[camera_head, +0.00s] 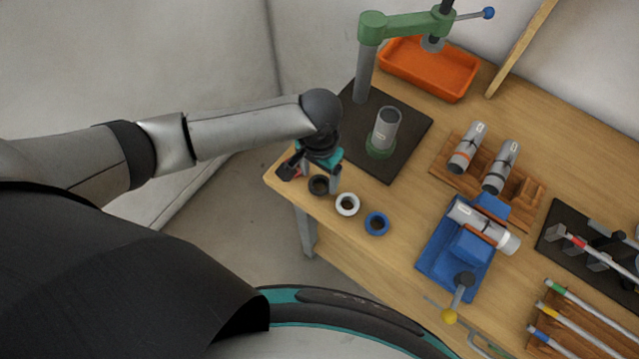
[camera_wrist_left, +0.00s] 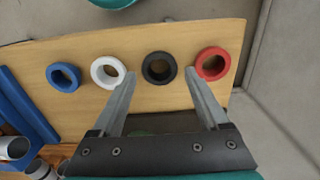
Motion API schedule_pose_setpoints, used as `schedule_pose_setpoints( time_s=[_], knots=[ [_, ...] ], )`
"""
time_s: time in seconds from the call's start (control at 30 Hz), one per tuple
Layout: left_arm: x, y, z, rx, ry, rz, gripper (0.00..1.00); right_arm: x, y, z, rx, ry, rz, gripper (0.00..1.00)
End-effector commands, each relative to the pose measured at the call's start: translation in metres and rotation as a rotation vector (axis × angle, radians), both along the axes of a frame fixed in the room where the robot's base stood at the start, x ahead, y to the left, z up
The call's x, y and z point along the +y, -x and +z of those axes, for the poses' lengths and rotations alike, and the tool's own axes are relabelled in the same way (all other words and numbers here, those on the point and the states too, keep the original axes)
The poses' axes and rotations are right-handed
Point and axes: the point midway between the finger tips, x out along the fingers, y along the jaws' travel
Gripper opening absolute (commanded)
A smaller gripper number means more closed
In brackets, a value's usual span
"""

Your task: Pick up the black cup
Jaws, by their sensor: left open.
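My left gripper (camera_head: 323,172) is open, pointing down over this corner and partly covering the cup's surroundings. Its fingers also show spread in the left wrist view (camera_wrist_left: 160,74), with nothing held. How high the fingertips are above the table is hard to tell. My right gripper is not in view.
A white cup (camera_wrist_left: 97,72) and a red cup (camera_wrist_left: 224,63) flank the black one; the fingertips overlap their inner edges in the wrist picture. A blue cup (camera_head: 377,223) is farther along. A green-armed press (camera_head: 370,70) with a grey cylinder (camera_head: 387,127) stands behind.

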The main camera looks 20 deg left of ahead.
Motion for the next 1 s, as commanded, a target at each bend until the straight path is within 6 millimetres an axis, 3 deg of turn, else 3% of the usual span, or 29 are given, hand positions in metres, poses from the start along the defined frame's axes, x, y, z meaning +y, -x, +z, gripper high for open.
schedule_pose_setpoints(
  time_s=[0.2, 0.47, 1.0],
  knots=[
    [-0.001, 0.000, -0.025, -0.001, 0.000, -0.002, 0.78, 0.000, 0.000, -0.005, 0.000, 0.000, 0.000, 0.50],
    [-0.001, 0.000, -0.026, -0.001, 0.000, -0.002, 0.77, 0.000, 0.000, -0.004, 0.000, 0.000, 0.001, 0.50],
    [-0.001, 0.000, -0.026, -0.001, 0.000, -0.001, 0.16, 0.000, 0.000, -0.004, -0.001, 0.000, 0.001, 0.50]
  ],
)
